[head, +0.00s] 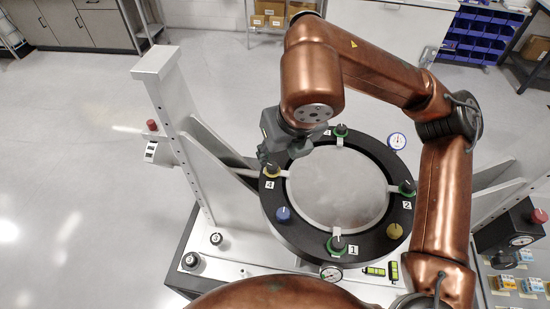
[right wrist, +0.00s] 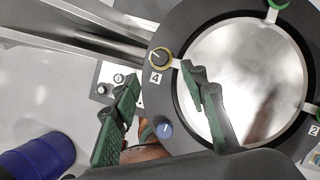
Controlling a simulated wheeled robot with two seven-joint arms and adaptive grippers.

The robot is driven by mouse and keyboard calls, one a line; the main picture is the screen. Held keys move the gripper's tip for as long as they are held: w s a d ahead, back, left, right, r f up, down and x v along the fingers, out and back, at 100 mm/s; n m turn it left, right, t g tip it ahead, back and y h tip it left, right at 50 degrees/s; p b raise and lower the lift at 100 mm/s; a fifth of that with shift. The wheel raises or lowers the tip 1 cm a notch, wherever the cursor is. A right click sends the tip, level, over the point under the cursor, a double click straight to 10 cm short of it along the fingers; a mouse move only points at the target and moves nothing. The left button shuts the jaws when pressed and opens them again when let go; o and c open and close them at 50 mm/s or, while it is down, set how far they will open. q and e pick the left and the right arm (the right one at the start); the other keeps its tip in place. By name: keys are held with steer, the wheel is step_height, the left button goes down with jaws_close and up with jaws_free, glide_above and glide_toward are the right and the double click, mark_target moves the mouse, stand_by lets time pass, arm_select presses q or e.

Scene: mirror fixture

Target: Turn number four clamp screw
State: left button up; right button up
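The number four clamp screw (head: 271,170) is a dark knob with a yellow ring on the left side of the black mirror ring (head: 290,236). Its "4" label sits beside it. In the right wrist view the screw (right wrist: 161,58) lies just beyond the gap between my fingertips, with a pale pointer mark on its top. My right gripper (head: 264,157) is just above and behind the screw in the head view. In the right wrist view its green fingers (right wrist: 160,74) are spread wide with nothing between them. My left gripper is not in view.
Clamp screws one (head: 338,244) and two (head: 407,188) have green rings; another green-ringed screw (head: 341,131) is at the back. A blue knob (head: 283,214) and a yellow knob (head: 394,231) sit on the ring. A grey upright post (head: 172,130) stands to the left.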

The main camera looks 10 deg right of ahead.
steer(key=shift+v, duration=1.55)
